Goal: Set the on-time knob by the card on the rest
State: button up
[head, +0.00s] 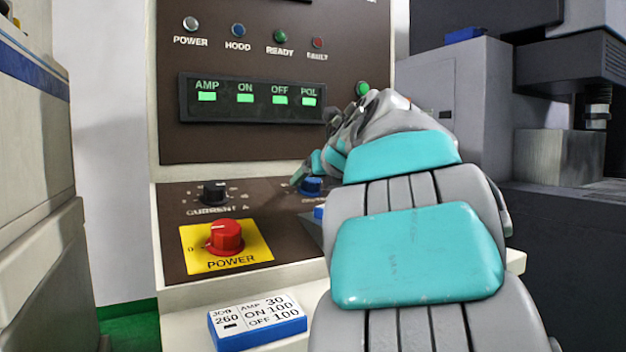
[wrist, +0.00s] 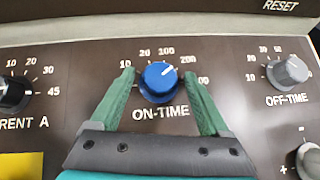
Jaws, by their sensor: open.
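The on-time knob (wrist: 158,86) is blue with a white pointer line, and it also shows beyond my arm in the head view (head: 312,186). Its line points up and right, between the 100 and 200 marks, seemingly closer to 200. My gripper (wrist: 159,75) is open, with one green finger on each side of the knob; contact cannot be told. The card (head: 257,321) is a blue block with a white face on the rest at the panel's front. It reads JOB 260, AMP 30, ON 100, OFF 100.
The off-time knob (wrist: 288,71) is grey, to the right. The black current knob (head: 214,193) is at left, above the red power knob (head: 227,237) on its yellow plate. A display (head: 250,98) with green readouts is above. Another knob (wrist: 308,160) sits lower right.

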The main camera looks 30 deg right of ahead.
grip_shut()
dwell(0.7)
